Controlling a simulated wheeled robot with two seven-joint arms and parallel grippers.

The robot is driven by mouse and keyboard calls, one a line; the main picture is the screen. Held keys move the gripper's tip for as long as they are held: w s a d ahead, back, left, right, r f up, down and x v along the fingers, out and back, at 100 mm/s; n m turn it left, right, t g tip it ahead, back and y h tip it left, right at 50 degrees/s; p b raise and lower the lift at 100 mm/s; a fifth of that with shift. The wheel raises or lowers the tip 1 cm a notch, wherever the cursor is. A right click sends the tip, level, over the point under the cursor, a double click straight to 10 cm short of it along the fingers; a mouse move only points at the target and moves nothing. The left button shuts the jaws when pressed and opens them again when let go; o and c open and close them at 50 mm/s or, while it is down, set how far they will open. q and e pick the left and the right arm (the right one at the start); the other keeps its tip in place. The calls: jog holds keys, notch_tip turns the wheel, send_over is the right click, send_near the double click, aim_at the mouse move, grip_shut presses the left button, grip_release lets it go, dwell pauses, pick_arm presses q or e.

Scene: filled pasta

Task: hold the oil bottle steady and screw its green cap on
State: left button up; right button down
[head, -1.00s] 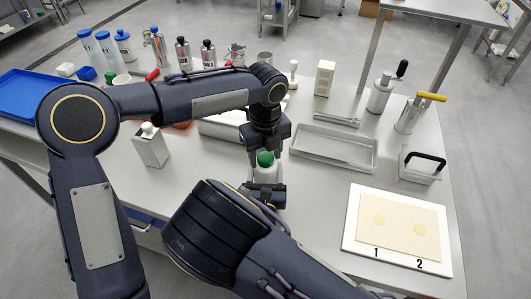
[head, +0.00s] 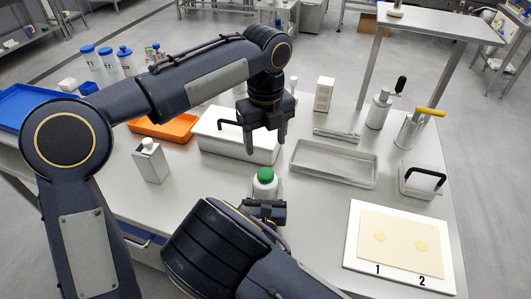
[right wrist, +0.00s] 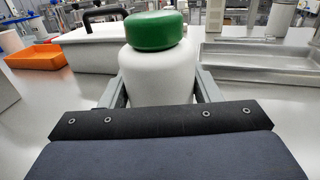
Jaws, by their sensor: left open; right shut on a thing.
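The white oil bottle (head: 265,189) stands upright on the table near the middle front in the head view. Its green cap (head: 265,174) sits on top of its neck. In the right wrist view the bottle (right wrist: 157,76) is between my right gripper's fingers, and the cap (right wrist: 155,31) looks seated and about level. My right gripper (head: 264,205) is shut on the bottle's body from the front. My left gripper (head: 264,140) is open and empty, above and behind the cap, clear of it.
A white lidded box (head: 236,142) with a black handle stands behind the bottle. A metal tray (head: 335,163) lies to its right. A white board (head: 352,232) with a numbered dough sheet is at the front right. An orange tray (head: 165,128) and a white container (head: 151,165) are at left.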

aim_at(265, 198)
pick_arm(q)
jog(key=shift+r, duration=0.7)
pick_arm(e)
jog(key=shift+c, duration=2)
grip_release()
pick_arm(q)
jog(key=shift+f+b, duration=0.55)
jog(key=shift+f, duration=0.05)
pick_arm(e)
jog(key=s, duration=0.7)
jog(key=shift+s+a, duration=0.2)
jog(key=shift+s, duration=0.2)
